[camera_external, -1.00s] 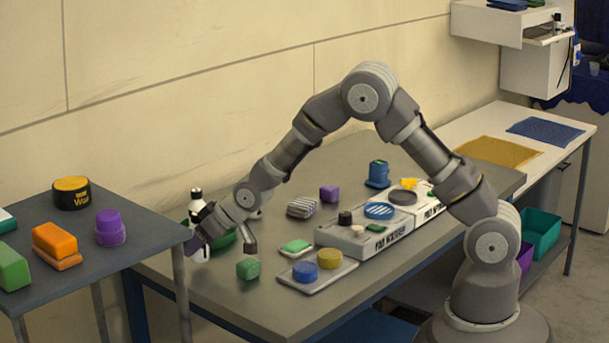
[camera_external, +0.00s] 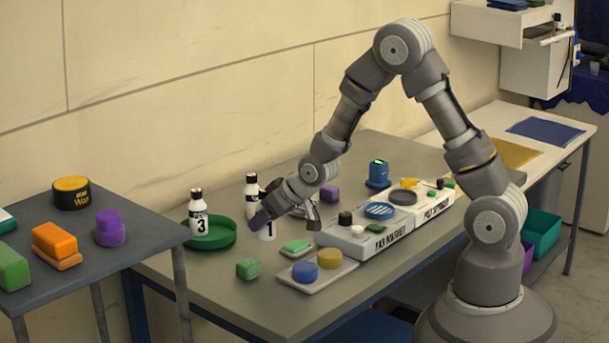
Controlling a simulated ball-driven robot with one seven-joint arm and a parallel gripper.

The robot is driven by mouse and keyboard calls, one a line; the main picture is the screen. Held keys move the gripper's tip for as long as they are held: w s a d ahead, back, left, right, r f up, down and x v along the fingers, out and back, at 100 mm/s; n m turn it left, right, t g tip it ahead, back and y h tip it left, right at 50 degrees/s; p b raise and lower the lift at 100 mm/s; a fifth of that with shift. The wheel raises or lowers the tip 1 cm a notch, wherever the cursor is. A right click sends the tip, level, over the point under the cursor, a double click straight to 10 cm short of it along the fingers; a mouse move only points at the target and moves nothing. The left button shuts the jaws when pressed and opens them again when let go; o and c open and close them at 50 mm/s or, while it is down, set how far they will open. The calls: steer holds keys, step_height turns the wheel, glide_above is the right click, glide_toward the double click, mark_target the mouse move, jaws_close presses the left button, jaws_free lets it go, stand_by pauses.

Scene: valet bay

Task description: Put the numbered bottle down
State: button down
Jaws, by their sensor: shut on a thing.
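My gripper (camera_external: 284,216) is low over the middle of the table, shut on the white bottle marked 1 (camera_external: 267,231). The gripper covers the bottle's upper part, and I cannot tell whether its base touches the table. A bottle marked 3 (camera_external: 199,226), white with a black cap, stands upright at the green round tray (camera_external: 226,242). Another white bottle (camera_external: 251,191) with a dark cap stands just behind and left of my gripper, partly hidden.
A green block (camera_external: 248,269), a green-topped pad (camera_external: 296,246) and a tray with blue and yellow discs (camera_external: 317,278) lie in front. White labelled panels (camera_external: 372,246) and a purple block (camera_external: 329,193) are to the right. A side table (camera_external: 92,270) stands left.

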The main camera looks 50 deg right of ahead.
steer(key=shift+s+d+r+p, duration=0.3)
steer(key=shift+r+p, duration=0.05)
steer(key=shift+p, duration=0.45)
steer(key=shift+w+n+p, duration=0.1)
steer(key=shift+n+p, duration=0.2)
steer(key=shift+p, duration=0.85)
steer(key=b, duration=0.3)
glide_above(222, 229)
steer(key=s+a, duration=0.3)
steer(key=a, duration=0.2)
steer(key=shift+w+d+f+t, duration=0.1)
steer(key=shift+d+f+t, duration=0.05)
steer(key=shift+f, duration=0.35)
steer(key=shift+w+d+f+t, duration=0.1)
steer(key=shift+f+t, duration=0.05)
steer(key=shift+f, duration=0.3)
step_height(222, 229, down, 4)
steer(key=shift+r+b, duration=0.2)
steer(key=shift+b, duration=0.25)
steer(key=shift+r, duration=0.15)
steer(key=shift+c, duration=2.2)
jaws_free()
steer(key=shift+f, duration=0.2)
